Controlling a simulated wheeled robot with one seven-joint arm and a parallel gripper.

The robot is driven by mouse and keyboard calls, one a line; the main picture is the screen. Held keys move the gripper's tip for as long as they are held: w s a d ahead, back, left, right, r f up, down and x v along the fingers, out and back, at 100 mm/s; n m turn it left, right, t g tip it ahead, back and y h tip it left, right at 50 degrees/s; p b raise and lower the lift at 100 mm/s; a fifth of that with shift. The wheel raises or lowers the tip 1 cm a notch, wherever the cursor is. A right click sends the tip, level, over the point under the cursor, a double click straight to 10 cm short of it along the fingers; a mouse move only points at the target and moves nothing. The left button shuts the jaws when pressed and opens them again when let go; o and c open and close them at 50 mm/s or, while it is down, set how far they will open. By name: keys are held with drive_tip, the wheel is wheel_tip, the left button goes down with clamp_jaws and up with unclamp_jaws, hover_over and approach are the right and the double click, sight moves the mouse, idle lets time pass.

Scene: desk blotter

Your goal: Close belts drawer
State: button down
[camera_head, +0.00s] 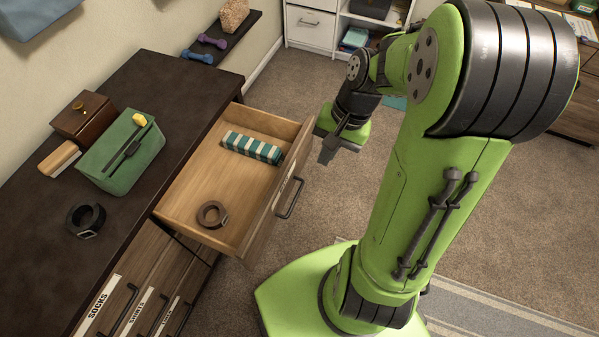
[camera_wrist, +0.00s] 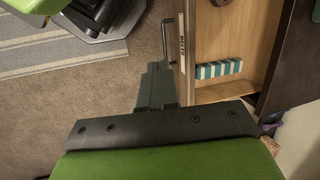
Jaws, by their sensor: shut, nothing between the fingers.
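The belts drawer (camera_head: 181,198) is pulled out from the dark-topped dresser (camera_head: 150,85). A coiled brown belt (camera_head: 212,214) and a teal-and-white striped item (camera_head: 251,148) lie in it. Its front carries a dark bar handle (camera_head: 291,198) and a white label. In the wrist view, the drawer front (camera_wrist: 188,60) with its label and handle (camera_wrist: 164,40) is just beyond and right of my fingertips. My gripper (camera_head: 326,156) is shut and empty, outside the drawer near the far end of its front. It shows in the wrist view (camera_wrist: 157,68); contact is unclear.
A green bin (camera_head: 120,155), a wooden box (camera_head: 84,115) and a dark coiled belt (camera_head: 86,220) stand on the dresser top. Labelled drawers (camera_head: 128,308) below appear closed. A shelf with dumbbells (camera_head: 212,41) is behind. Carpet (camera_head: 270,95) beyond the drawer is open.

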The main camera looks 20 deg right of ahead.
drive_tip(key=w+d+f+m+t+y+b, duration=0.1)
drive_tip(key=d+f+m+y+b, duration=0.2)
drive_tip(key=f, duration=0.5)
drive_tip(key=w+d+f+m+t+y+b, duration=0.1)
drive_tip(key=d+f+m+y, duration=0.3)
drive_tip(key=f, duration=0.5)
drive_tip(key=m+t+y+b, duration=0.2)
drive_tip(key=m+t+b, duration=0.1)
drive_tip(key=m+t, duration=0.85)
approach(293, 169)
drive_tip(key=shift+m+g, duration=0.25)
drive_tip(key=shift+g, duration=0.2)
drive_tip(key=x, duration=0.2)
drive_tip(key=b+x, duration=0.1)
drive_tip(key=x, duration=0.1)
drive_tip(key=r+x, duration=0.1)
drive_tip(key=x, duration=0.2)
drive_tip(key=shift+d+b, duration=0.1)
drive_tip(key=shift+b, duration=0.2)
drive_tip(key=shift+w, duration=0.1)
